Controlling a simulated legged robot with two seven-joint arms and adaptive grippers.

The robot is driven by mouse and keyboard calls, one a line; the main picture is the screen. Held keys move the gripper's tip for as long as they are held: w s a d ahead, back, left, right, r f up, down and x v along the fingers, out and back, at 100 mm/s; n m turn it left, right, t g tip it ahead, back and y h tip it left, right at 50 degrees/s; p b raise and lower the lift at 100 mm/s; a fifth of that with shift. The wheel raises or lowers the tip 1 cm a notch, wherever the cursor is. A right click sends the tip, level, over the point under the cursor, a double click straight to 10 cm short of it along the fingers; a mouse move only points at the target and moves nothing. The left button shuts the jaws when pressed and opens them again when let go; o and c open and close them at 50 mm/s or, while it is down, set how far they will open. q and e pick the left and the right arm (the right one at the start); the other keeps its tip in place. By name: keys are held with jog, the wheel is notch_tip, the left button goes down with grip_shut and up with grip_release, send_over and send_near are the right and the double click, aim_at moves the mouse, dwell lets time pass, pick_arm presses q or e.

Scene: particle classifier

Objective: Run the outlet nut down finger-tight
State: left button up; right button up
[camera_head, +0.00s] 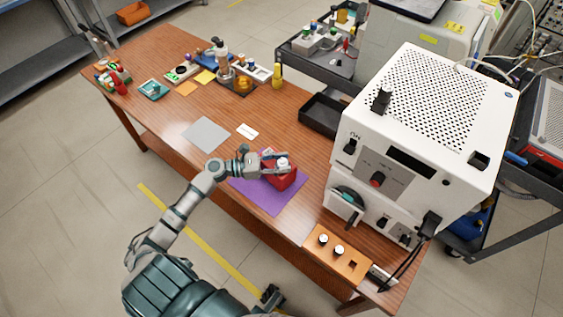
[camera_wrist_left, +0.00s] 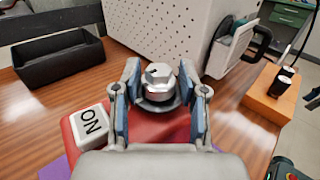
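A silver metal nut (camera_wrist_left: 160,78) sits upright on a wider grey collar on top of a red block (camera_wrist_left: 92,122). In the head view the red block (camera_head: 281,180) rests on a purple mat (camera_head: 262,201) near the table's front edge, with the pale nut (camera_head: 283,163) on top. My left gripper (camera_head: 275,163) reaches over the block from the left. In the left wrist view its blue-padded fingers (camera_wrist_left: 160,88) stand on either side of the nut, with a narrow gap visible at the left finger. I cannot make out my right gripper.
A white ON key (camera_wrist_left: 89,123) is on the block beside the left finger. A large white perforated machine (camera_head: 430,110) stands to the right. An orange block (camera_head: 337,254) is at the right front, a black tray (camera_head: 322,115) behind. A grey sheet (camera_head: 206,134) lies flat at left.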

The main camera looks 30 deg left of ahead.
pick_arm(q)
jog(key=shift+o, duration=0.6)
jog(key=v, duration=1.2)
